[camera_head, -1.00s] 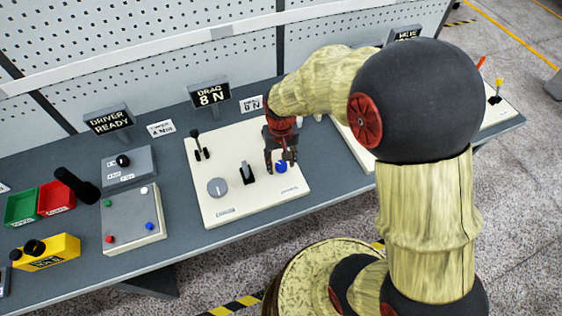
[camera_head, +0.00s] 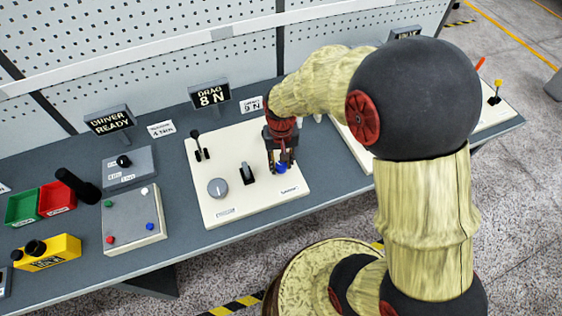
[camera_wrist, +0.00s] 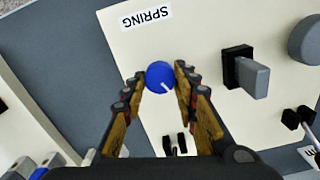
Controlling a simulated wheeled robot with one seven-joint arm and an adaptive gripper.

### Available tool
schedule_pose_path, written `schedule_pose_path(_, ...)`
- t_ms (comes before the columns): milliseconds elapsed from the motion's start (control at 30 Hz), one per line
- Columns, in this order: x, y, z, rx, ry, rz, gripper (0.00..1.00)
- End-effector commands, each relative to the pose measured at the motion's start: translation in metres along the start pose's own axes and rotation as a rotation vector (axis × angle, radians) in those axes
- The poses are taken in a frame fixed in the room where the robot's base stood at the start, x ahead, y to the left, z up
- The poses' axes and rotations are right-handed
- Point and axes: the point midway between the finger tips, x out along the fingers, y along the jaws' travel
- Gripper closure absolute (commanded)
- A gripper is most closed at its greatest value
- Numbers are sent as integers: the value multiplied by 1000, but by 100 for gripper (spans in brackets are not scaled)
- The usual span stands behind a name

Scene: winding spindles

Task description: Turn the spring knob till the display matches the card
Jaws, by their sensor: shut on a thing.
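The spring knob is a small blue knob with a white pointer line (camera_wrist: 159,77); its label reads SPRING in the wrist view. In the head view the blue knob (camera_head: 281,167) is at the right of the cream panel (camera_head: 240,204). My gripper (camera_head: 281,162) points down over it. In the wrist view my gripper's fingertips (camera_wrist: 160,74) are on both sides of the knob, shut on it. The display (camera_head: 210,96) reads DRAG 8 N. The card (camera_head: 252,104) beside it reads 9 N, its upper line small.
The panel also carries a grey dial (camera_head: 217,187), a black switch (camera_head: 247,174) and black levers (camera_head: 200,146). A DRIVER READY display (camera_head: 109,121) and a button box (camera_head: 133,219) stand to the left. My arm covers part of the bench at right.

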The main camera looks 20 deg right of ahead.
Motion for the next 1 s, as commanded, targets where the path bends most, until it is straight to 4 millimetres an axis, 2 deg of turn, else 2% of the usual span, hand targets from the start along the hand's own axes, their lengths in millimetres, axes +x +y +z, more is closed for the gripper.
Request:
schedule_pose_path(600,-1,0,0,381,-1,0,96)
schedule_pose_path(1000,0,0,0,456,-1,0,96)
